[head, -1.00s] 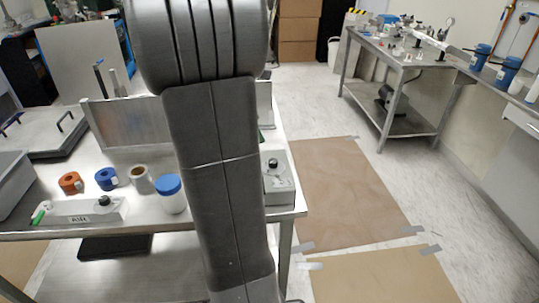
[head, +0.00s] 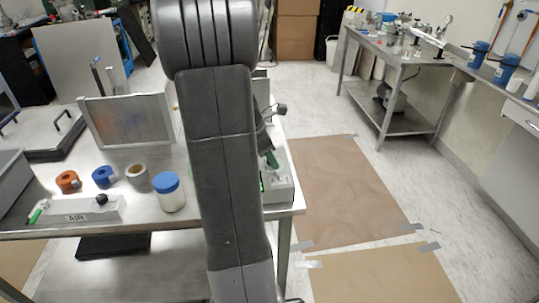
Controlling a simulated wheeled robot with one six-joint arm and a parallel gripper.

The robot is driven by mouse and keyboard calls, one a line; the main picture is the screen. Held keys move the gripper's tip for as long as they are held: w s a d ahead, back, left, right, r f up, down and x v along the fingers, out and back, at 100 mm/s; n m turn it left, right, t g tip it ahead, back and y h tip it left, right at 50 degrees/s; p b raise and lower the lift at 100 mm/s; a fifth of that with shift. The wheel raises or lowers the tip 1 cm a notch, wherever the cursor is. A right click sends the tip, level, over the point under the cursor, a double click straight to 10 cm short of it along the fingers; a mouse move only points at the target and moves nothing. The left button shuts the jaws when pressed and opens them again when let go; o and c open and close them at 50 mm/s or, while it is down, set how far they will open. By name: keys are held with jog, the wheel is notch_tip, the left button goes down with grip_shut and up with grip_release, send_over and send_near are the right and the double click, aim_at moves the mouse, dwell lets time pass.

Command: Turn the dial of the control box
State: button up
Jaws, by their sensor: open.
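The pale grey-green control box (head: 281,190) sits at the right end of the metal table, partly hidden behind my arm. A small green light shows on its left side. My gripper (head: 271,158) is mostly hidden behind my arm; a dark wrist part and a green finger-like part show beside the arm's right edge. The green part is over the top of the box, where the dial is hidden from view. I cannot tell whether it touches the dial. The jaws are open, with nothing seen between them.
A second box marked AIR (head: 80,211), with a black knob, lies at the table's left front. Brown floor sheets (head: 345,190) lie right of the table.

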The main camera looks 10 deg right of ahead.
jog(key=c, duration=1)
jog(key=shift+r+m+p, duration=0.1)
jog(key=shift+m+p, duration=0.25)
jog(key=shift+m, duration=0.05)
jog(key=m+g+p, duration=0.1)
jog(key=m+p, duration=0.1)
jog(key=m, duration=0.1)
jog(key=shift+w, duration=0.15)
jog(key=m+g+p, duration=0.1)
jog(key=m, duration=0.1)
jog(key=m+g+p, duration=0.1)
jog(key=m, duration=0.2)
jog(key=shift+w+d+m+g+y+p, duration=0.1)
jog(key=shift+w+m+g+y+p, duration=0.05)
jog(key=shift+m+g+y+p, duration=0.2)
jog(key=m+g+y+p, duration=0.1)
jog(key=m, duration=0.3)
jog(key=shift+w+d+p, duration=0.1)
jog(key=shift+p, duration=0.2)
jog(key=shift+m+g+y+p, duration=0.35)
jog(key=shift+m+y, duration=0.5)
jog(key=shift+m, duration=1.3)
